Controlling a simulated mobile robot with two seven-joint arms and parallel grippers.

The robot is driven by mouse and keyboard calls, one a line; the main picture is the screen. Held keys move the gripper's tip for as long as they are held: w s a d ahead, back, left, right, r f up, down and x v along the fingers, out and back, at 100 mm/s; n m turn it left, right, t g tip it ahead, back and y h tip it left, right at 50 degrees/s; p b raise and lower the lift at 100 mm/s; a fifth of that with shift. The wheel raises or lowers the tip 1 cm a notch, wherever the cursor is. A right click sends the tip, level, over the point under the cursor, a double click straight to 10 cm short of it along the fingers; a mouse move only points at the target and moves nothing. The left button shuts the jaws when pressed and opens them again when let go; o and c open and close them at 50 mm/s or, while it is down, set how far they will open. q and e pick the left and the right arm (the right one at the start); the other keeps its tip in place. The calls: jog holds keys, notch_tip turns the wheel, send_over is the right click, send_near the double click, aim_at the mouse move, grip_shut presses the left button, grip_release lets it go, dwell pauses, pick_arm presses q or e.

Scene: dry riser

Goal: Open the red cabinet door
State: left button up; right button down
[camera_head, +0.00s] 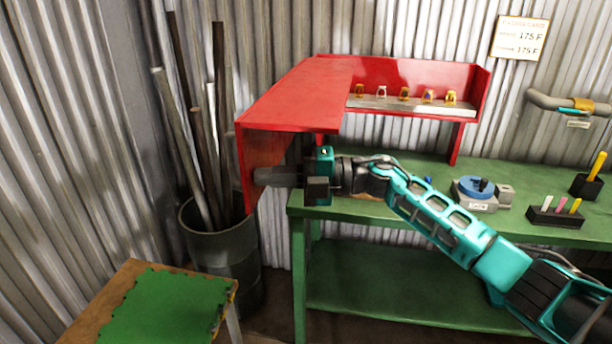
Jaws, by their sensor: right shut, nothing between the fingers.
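The red cabinet (420,76) stands at the back of the green bench, and part of its inside shows. A shelf (410,106) in it carries several small sprinkler heads. A wide red panel (300,92) juts from its left part toward me, with a shaded upright red face (264,150) below its near edge. I cannot tell for sure which part is the door. My right gripper (262,176) is shut and empty, its fingers pointing left in front of that shaded face. I cannot tell whether they touch it. No handle shows. My left gripper is out of view.
A dark bin (228,262) with long pipes stands left of the bench. A small table with a green mat (165,308) is at the lower left. On the green bench (545,236) are a blue-topped device (476,188) and a marker holder (555,215).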

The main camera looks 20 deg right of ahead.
aim_at(233, 171)
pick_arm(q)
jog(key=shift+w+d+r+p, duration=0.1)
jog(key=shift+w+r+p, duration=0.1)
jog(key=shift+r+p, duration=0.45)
pick_arm(e)
jog(key=shift+w+a+m+t+h, duration=0.15)
jog(key=shift+w+a+m+t, duration=0.2)
jog(key=shift+w+a, duration=0.75)
jog(key=shift+w+a+m+t+h, duration=0.15)
jog(key=shift+w+a+t, duration=0.35)
jog(key=shift+a, duration=1.25)
jog(key=shift+w+a+m+t+h, duration=0.3)
jog(key=shift+w+a, duration=0.5)
jog(key=shift+a, duration=0.6)
